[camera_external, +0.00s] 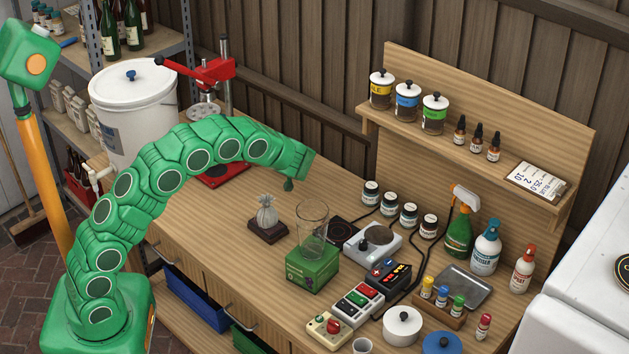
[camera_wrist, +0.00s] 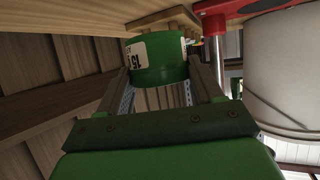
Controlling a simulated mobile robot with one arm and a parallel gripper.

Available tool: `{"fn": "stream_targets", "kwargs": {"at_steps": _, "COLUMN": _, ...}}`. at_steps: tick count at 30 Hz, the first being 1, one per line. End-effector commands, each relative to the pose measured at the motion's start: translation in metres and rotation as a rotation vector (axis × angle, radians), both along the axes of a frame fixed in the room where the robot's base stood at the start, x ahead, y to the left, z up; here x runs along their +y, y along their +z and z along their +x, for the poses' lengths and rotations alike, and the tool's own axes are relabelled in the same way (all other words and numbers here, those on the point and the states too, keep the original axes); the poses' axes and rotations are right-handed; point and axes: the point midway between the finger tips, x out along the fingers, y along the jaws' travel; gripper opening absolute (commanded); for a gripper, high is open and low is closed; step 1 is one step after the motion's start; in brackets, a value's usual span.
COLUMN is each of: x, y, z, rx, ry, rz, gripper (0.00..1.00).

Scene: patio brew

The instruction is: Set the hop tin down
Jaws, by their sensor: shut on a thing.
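In the wrist view a green tin (camera_wrist: 158,66) with a white label sits between the two fingers of my gripper (camera_wrist: 158,80). The label shows part of a number. My gripper is shut on this tin. In the external view my gripper (camera_external: 300,170) is above the wooden bench (camera_external: 262,190), to the right of the red press. A small dark green piece hangs below it there; I cannot tell whether it is the tin or a fingertip. The tin is not clearly visible in that view.
A red press (camera_external: 205,80) and white bucket (camera_external: 133,110) stand to the left. Bare bench lies between the press and sack. Jars and bottles crowd the right.

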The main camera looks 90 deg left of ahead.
Motion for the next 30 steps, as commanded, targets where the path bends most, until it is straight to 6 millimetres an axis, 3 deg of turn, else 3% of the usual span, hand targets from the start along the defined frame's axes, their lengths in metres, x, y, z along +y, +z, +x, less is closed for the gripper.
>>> {"fn": "stream_targets", "kwargs": {"at_steps": 15, "x": 0.0, "y": -0.045, "z": 0.0, "rx": 0.002, "ry": 0.0, "rz": -0.002, "gripper": 0.36}}
{"fn": "stream_targets", "kwargs": {"at_steps": 29, "x": 0.0, "y": -0.051, "z": 0.0, "rx": 0.001, "ry": 0.0, "rz": -0.001, "gripper": 0.36}}
{"fn": "stream_targets", "kwargs": {"at_steps": 30, "x": 0.0, "y": -0.05, "z": 0.0, "rx": 0.0, "ry": 0.0, "rz": 0.0, "gripper": 0.71}}
